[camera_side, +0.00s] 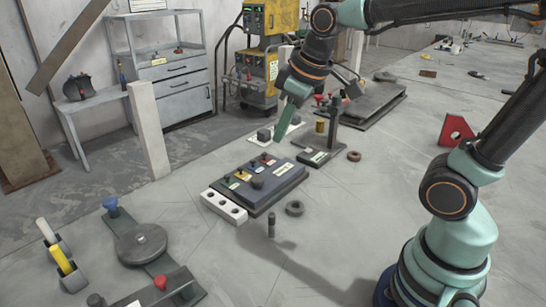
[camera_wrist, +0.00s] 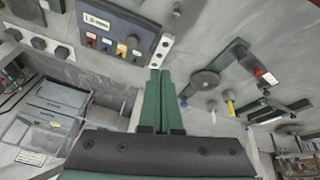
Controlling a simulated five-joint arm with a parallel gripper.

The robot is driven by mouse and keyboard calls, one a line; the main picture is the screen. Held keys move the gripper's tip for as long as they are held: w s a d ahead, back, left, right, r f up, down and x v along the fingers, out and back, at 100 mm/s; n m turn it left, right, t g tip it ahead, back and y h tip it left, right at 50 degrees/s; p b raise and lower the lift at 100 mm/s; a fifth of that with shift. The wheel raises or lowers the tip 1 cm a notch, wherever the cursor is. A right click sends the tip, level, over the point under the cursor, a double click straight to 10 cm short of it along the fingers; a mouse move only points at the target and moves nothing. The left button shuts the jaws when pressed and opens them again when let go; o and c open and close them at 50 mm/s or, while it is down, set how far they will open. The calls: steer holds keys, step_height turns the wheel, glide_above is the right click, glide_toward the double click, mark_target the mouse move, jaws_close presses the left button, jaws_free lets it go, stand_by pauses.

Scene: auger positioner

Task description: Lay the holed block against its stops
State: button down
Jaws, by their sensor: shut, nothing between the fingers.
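The white holed block (camera_side: 224,207) lies along the left end of a dark plate (camera_side: 262,180) with several coloured pieces on it. Its row of dark holes faces up. In the wrist view the block (camera_wrist: 160,51) sits just beyond my fingertips, beside the plate (camera_wrist: 135,20). I cannot tell whether it touches the plate. I cannot make out the stops for certain. My gripper (camera_side: 279,140) is above and behind the plate, its green fingers pointing down, clear of the block. In the wrist view my gripper (camera_wrist: 159,72) is shut and empty.
A disc fixture (camera_side: 141,243) is at the lower left. A dark upright stand (camera_side: 333,125) is behind right, and a red bracket (camera_side: 457,132) far right.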

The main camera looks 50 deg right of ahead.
steer(key=w+a+f+n+g, duration=0.1)
steer(key=w+a+f+n, duration=0.15)
steer(key=w, duration=0.25)
steer(key=w+a+f+n+g, duration=0.1)
steer(key=w+a+n, duration=0.1)
steer(key=w+n, duration=0.25)
steer(key=n+g, duration=0.2)
steer(key=n, duration=0.5)
glide_toward(218, 206)
steer(key=a, duration=0.6)
step_height(218, 206, down, 10)
steer(key=shift+w+d+r, duration=0.15)
steer(key=shift+r, duration=0.05)
steer(key=d, duration=0.2)
steer(key=shift+d+r, duration=0.15)
steer(key=shift+d, duration=0.75)
steer(key=shift+d, duration=0.85)
steer(key=shift+a, duration=0.15)
